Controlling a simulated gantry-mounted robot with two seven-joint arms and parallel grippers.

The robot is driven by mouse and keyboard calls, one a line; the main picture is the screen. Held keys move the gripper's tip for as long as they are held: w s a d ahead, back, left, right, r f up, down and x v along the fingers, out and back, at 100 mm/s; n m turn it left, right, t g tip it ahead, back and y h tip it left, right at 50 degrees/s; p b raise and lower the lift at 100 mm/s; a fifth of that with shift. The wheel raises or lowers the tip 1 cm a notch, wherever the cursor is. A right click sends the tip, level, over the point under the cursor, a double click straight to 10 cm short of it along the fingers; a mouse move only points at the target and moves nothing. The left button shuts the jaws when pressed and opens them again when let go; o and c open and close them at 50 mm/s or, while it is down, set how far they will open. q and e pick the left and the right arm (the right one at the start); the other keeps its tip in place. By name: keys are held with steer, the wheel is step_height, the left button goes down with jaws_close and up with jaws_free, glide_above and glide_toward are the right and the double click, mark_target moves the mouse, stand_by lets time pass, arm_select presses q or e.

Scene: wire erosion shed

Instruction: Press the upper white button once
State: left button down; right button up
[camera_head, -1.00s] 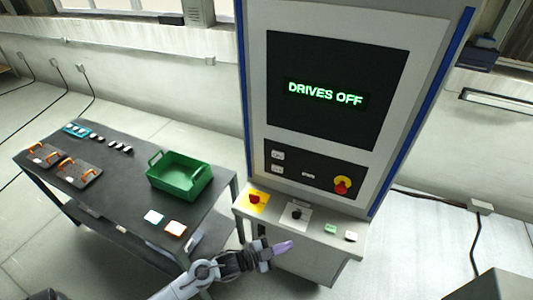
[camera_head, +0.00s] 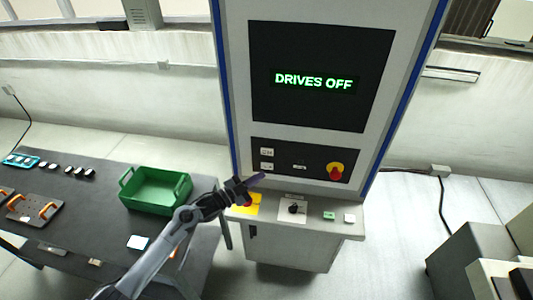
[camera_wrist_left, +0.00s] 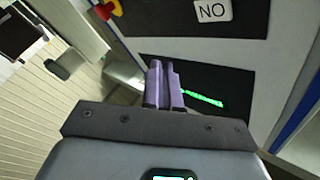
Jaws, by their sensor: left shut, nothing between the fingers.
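The upper white button (camera_head: 267,152) is on the left of the dark control panel, directly above the lower white button (camera_head: 267,166). My left gripper (camera_head: 262,177) is shut and empty, with its purple fingertips pointing at the panel just below the lower button in the head view. The gap to the panel is hard to judge. In the left wrist view, which looks turned over, the shut fingers (camera_wrist_left: 165,85) stand before the cabinet. A white button face (camera_wrist_left: 211,10) marked like an inverted "ON" shows there, apparently the upper one. My right gripper is not in view.
The screen (camera_head: 320,60) reads "DRIVES OFF". Below, a ledge (camera_head: 270,226) carries a red button on yellow, a black switch, and green and white buttons. A green bin (camera_head: 155,190) stands on the left table.

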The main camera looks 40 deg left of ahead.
mark_target(267, 151)
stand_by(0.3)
arm_select(q)
steer(key=w+a+b, duration=0.4)
steer(key=w+b, duration=0.3)
steer(key=b, duration=0.1)
steer(key=shift+w, duration=0.4)
stand_by(1.0)
stand_by(0.8)
steer(key=shift+w+a+b, duration=0.2)
steer(key=shift+w+b, duration=0.15)
steer(key=shift+b, duration=0.1)
